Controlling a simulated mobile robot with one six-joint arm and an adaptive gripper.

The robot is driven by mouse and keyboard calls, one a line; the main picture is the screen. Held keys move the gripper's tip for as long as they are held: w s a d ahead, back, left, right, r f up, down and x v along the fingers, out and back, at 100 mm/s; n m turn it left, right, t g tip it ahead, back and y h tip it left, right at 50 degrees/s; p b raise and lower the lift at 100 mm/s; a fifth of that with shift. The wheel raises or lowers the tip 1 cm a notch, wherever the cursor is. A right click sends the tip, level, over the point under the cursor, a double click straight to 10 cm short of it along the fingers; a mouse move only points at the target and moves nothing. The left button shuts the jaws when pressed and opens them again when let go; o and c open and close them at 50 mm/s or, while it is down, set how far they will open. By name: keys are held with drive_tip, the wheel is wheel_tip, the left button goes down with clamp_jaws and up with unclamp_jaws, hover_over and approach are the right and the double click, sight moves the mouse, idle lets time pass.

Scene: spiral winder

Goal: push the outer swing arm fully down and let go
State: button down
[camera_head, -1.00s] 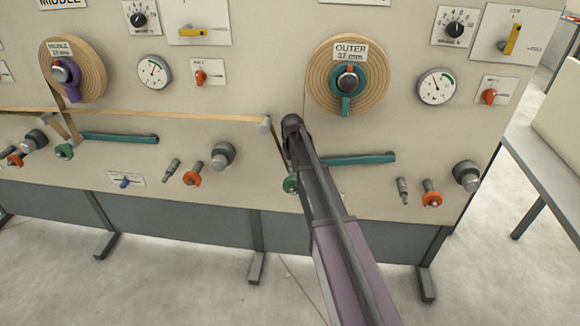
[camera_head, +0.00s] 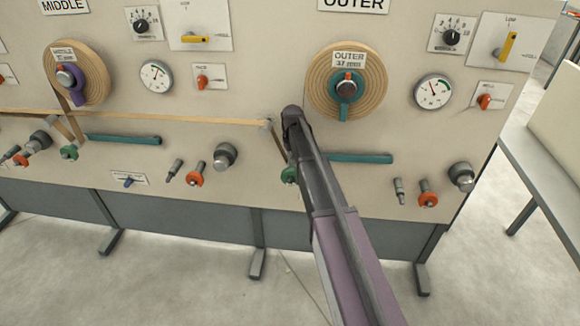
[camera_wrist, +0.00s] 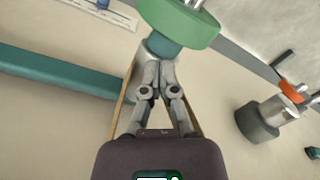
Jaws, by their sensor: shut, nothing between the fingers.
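The outer swing arm is a teal bar (camera_head: 360,158) on the panel below the OUTER roll, nearly level. Its green roller (camera_head: 289,175) is at its left end, partly behind my forearm. In the wrist view the bar (camera_wrist: 60,75) runs in from the left, and the green roller disc (camera_wrist: 180,20) is at the top over a teal hub. My gripper (camera_wrist: 155,68) is shut and empty, its fingertips close against the hub; I cannot tell if they touch. In the head view my own arm hides the fingers.
The OUTER tape roll (camera_head: 372,85) hangs above the bar. A tan strip runs across to a small post (camera_head: 265,124) and down toward the roller. A grey knob (camera_head: 225,156) and an orange knob (camera_head: 195,175) stand left of my arm; an orange knob (camera_head: 428,198) stands right.

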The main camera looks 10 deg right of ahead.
wheel_tip(320, 180, up, 10)
drive_tip(key=p, duration=0.9)
drive_tip(key=shift+f, duration=0.25)
idle(0.4)
idle(0.3)
drive_tip(key=s+m, duration=0.2)
drive_tip(key=s, duration=2.7)
drive_tip(key=shift+s+a, duration=0.15)
drive_tip(key=shift+a, duration=0.1)
